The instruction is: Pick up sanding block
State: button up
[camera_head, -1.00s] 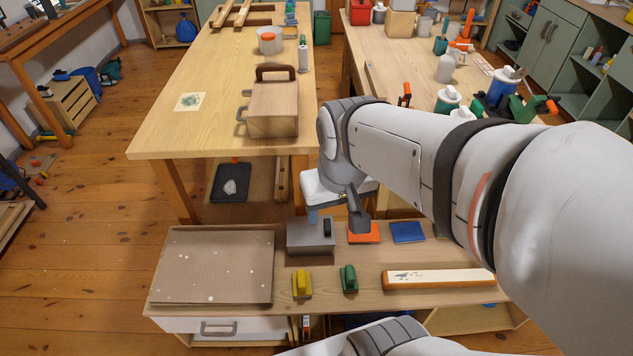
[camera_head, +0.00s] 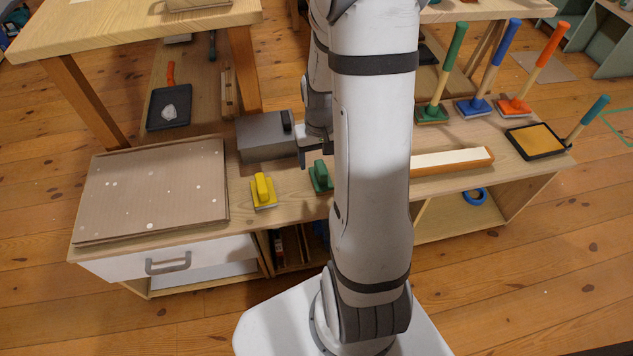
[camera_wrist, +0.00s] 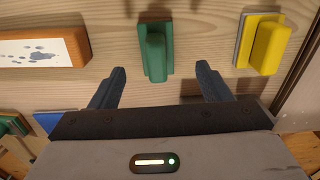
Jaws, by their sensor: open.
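Two small sanding-block-like tools with raised grips lie on the low bench. The green block (camera_head: 321,176) is partly hidden by my arm in the head view; the yellow block (camera_head: 263,190) is to its left. In the wrist view the green block (camera_wrist: 155,48) lies at top centre and the yellow block (camera_wrist: 264,43) at upper right. My gripper (camera_wrist: 160,80) is open and empty, its fingers spread apart below and to either side of the green block, not touching it as far as I can see. In the head view my gripper (camera_head: 306,157) is just behind the green block.
A speckled cardboard sheet (camera_head: 155,192) covers the bench's left end. A grey box (camera_head: 264,138) stands behind the blocks. A long white-topped, orange-edged bar (camera_head: 450,161) lies to the right. Several long-handled tools, including a green one (camera_head: 433,112), stand at the back right.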

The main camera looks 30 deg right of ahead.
aim_at(321, 174)
jog(key=f+b, duration=0.1)
jog(key=f, duration=0.1)
jog(key=f+b, duration=0.1)
jog(key=f, duration=0.2)
jog(key=f+b, duration=0.1)
jog(key=f, duration=0.2)
jog(key=shift+w+d+f+b, duration=0.25)
jog(key=shift+d+b, duration=0.05)
jog(key=shift+b, duration=0.1)
jog(key=shift+r, duration=0.1)
jog(key=c, duration=1.1)
notch_tip(321, 174, up, 10)
jog(key=p, duration=0.4)
